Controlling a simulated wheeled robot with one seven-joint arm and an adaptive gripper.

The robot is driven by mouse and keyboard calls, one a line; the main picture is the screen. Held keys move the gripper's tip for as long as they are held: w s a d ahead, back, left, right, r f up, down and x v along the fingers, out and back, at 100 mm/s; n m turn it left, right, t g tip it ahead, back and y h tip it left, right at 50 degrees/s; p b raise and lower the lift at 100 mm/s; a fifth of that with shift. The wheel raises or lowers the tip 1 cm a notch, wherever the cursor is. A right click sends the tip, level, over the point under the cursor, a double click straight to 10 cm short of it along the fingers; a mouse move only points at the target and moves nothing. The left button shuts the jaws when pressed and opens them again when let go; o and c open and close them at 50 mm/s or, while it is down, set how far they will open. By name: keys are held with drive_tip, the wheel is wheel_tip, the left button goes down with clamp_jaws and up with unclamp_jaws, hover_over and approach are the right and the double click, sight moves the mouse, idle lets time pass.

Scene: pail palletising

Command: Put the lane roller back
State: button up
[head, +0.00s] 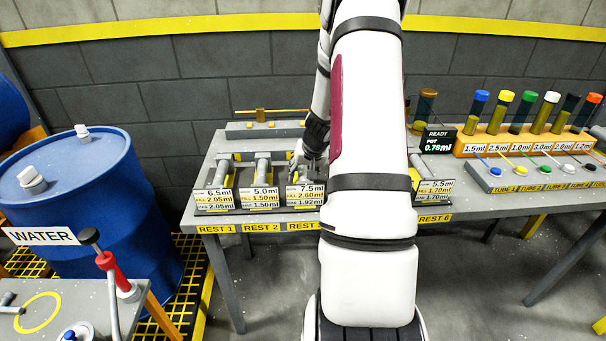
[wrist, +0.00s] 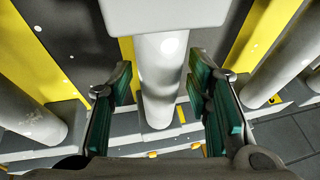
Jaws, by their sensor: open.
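I cannot make out anything that is surely a lane roller. In the wrist view my gripper (wrist: 165,108) is open, with green-padded fingers on either side of a pale grey cylinder (wrist: 160,75). The cylinder has a grey block at its top end. I cannot tell whether the pads touch it. Similar cylinders stand to the left (wrist: 30,115) and right (wrist: 285,65). My arm hides the middle of the bench in the head view.
A blue WATER drum (head: 85,190) is left. A rack of coloured-cap tubes (head: 525,142) and a READY display (head: 438,140) are right.

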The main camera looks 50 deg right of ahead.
drive_tip(key=p+v, duration=0.1)
drive_tip(key=v, duration=1.1)
drive_tip(key=a+r+n+y, duration=0.15)
drive_tip(key=a+r, duration=0.25)
drive_tip(key=a, duration=0.4)
drive_tip(key=w+a+r+n, duration=0.15)
drive_tip(key=a+r, duration=0.25)
drive_tip(key=a, duration=0.4)
drive_tip(key=a+r+n+y, duration=0.1)
drive_tip(key=a+r+n, duration=0.1)
drive_tip(key=a+r, duration=0.45)
drive_tip(key=s+a+r+n, duration=0.1)
drive_tip(key=s+a+n, duration=0.4)
drive_tip(key=s+a, duration=1.1)
drive_tip(key=shift+s+a+r+g, duration=0.25)
drive_tip(key=shift+s+a+g, duration=0.05)
drive_tip(key=shift+s, duration=0.35)
drive_tip(key=shift+h, duration=0.25)
